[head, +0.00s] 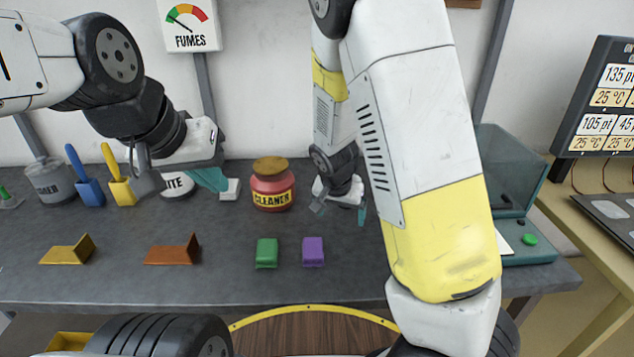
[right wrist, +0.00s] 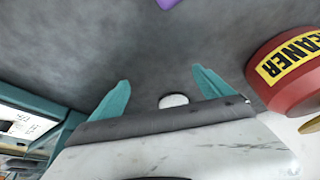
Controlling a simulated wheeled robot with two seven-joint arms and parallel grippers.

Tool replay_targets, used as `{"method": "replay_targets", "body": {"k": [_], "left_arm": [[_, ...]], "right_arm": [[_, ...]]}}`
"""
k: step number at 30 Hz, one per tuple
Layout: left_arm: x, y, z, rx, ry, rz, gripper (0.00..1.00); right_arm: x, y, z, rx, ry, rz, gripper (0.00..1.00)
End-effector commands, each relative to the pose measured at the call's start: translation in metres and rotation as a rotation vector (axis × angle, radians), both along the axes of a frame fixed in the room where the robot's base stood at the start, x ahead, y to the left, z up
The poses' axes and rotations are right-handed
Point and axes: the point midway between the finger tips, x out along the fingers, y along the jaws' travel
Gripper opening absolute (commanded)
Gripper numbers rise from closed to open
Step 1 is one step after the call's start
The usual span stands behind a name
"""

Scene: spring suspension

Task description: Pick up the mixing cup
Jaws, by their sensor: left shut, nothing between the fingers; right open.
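A small white round thing (right wrist: 173,101), possibly the mixing cup, shows just beyond the palm edge in the right wrist view, between the spread teal fingers. Most of it is hidden by the gripper body. I cannot make it out in the head view, where my right arm covers part of the table. My right gripper (head: 340,208) is open above the back of the table, right of the red cleaner jar. It also shows in the right wrist view (right wrist: 160,91). My left gripper (head: 212,180) is shut and empty, left of that jar.
The red cleaner jar (head: 272,190) stands close to the right gripper. A green block (head: 267,253) and a purple block (head: 313,251) lie in front. Orange (head: 172,250) and yellow (head: 67,250) holders sit left. A teal box (head: 520,252) is right. The table's front is mostly clear.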

Motion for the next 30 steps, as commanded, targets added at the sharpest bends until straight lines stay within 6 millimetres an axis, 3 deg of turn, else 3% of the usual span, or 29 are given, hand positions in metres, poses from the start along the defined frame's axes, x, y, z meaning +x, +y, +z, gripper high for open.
{"method": "replay_targets", "body": {"k": [5, 15, 25, 30], "left_arm": [[0.0, 0.0, 0.0, 0.0, 0.0, 0.0, 0.0], [0.0, 0.0, 0.0, 0.0, 0.0, 0.0, 0.0], [0.0, 0.0, 0.0, 0.0, 0.0, 0.0, 0.0], [0.0, 0.0, 0.0, 0.0, 0.0, 0.0, 0.0]], "right_arm": [[0.009, -0.002, -0.005, -0.014, -0.009, -0.006, 0.9], [0.057, -0.023, -0.006, -0.014, -0.008, -0.008, 0.9], [0.081, -0.032, -0.005, -0.014, -0.008, -0.006, 0.9], [0.107, -0.043, -0.005, -0.013, -0.01, -0.008, 0.9]]}}
